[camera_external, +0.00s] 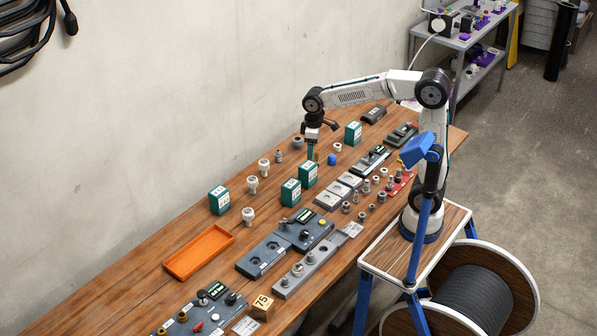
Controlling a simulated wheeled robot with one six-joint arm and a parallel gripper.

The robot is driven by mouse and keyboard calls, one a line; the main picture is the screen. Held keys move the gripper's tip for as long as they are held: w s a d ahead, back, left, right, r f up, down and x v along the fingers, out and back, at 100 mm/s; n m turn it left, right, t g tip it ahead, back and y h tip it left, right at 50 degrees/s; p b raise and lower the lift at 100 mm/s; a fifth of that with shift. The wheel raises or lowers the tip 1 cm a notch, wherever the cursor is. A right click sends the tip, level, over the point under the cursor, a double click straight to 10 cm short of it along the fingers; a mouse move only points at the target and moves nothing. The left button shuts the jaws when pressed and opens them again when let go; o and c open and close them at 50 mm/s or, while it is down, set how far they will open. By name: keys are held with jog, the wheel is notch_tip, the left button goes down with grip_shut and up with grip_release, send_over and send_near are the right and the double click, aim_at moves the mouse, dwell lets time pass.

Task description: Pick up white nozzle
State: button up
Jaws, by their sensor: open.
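A small white ring-like piece (337,147) lies to the right of my gripper. I cannot tell which of these is the white nozzle. My gripper (312,154) points down above the table, behind a green box. Its jaws are open, and I see nothing held between them. The fine detail at the fingertips is too small to make out.
Green boxes (308,174) stand close to my gripper, with a blue cap (331,160) to its right. An orange tray (199,252) lies at the left. Grey fixtures (263,257) and metal fittings line the front. The table's back left is clear.

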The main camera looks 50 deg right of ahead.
jog(key=w+a+f+n, duration=0.2)
jog(key=w+a+f, duration=0.3)
jog(key=w+a, duration=0.15)
jog(key=n, duration=0.3)
send_over(247, 211)
jog(key=shift+g, duration=0.3)
jog(key=f, duration=1.4)
jog(key=shift+s+d+f, duration=0.15)
jog(key=shift+s, duration=0.05)
jog(key=f, duration=0.3)
jog(key=shift+a+f+n, duration=0.15)
jog(key=shift+a+n, duration=0.05)
jog(key=shift+n, duration=0.1)
notch_tip(247, 211, down, 5)
jog(key=shift+w+d, duration=0.15)
jog(key=c, duration=1.1)
